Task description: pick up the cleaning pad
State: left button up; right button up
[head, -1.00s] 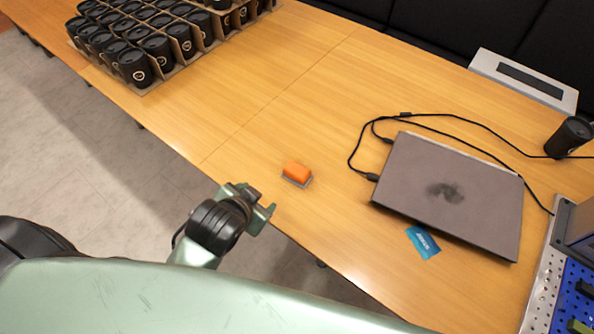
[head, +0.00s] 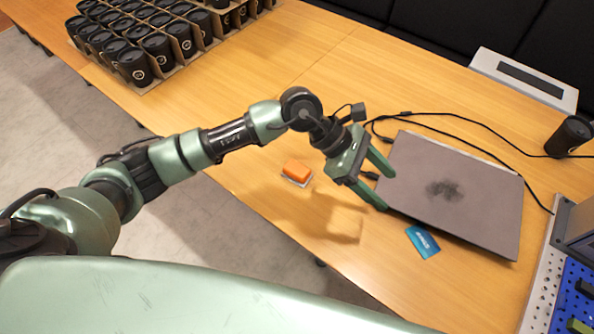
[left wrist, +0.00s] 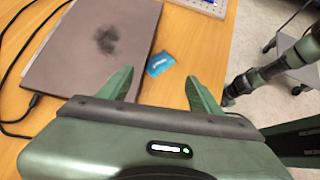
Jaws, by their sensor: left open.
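The cleaning pad (head: 297,171) is a small orange block with a pale grey underside, lying on the wooden table (head: 260,110) near its front edge. My left gripper (head: 387,190) is open and empty, to the right of the pad, with its fingers pointing toward the laptop. My right gripper is not in view.
A closed grey laptop (head: 470,195) with a dark smudge lies right of the gripper, with black cables behind it. A blue card (head: 422,242) lies at its front. A crate of black cups (head: 135,65) stands at the back left. The table between is clear.

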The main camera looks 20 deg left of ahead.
pick_arm(q)
jog(key=w+a+f+m+y, duration=0.1)
jog(key=w+a+f+y, duration=0.15)
jog(key=a, duration=0.35)
jog(key=w+a+f+m+y, duration=0.1)
jog(key=w+a+f+y, duration=0.1)
jog(key=a+y, duration=0.3)
jog(key=y, duration=0.3)
send_over(297, 168)
jog(key=shift+s+a+f+t, duration=0.1)
jog(key=shift+a+f+t, duration=0.2)
jog(key=shift+t, duration=0.1)
jog(key=f, duration=0.2)
jog(key=f+p, duration=0.1)
jog(key=f, duration=0.2)
jog(key=f+p, duration=0.1)
jog(key=f, duration=0.1)
jog(key=shift+d+f, duration=0.2)
jog(key=shift+d, duration=0.05)
grip_shut()
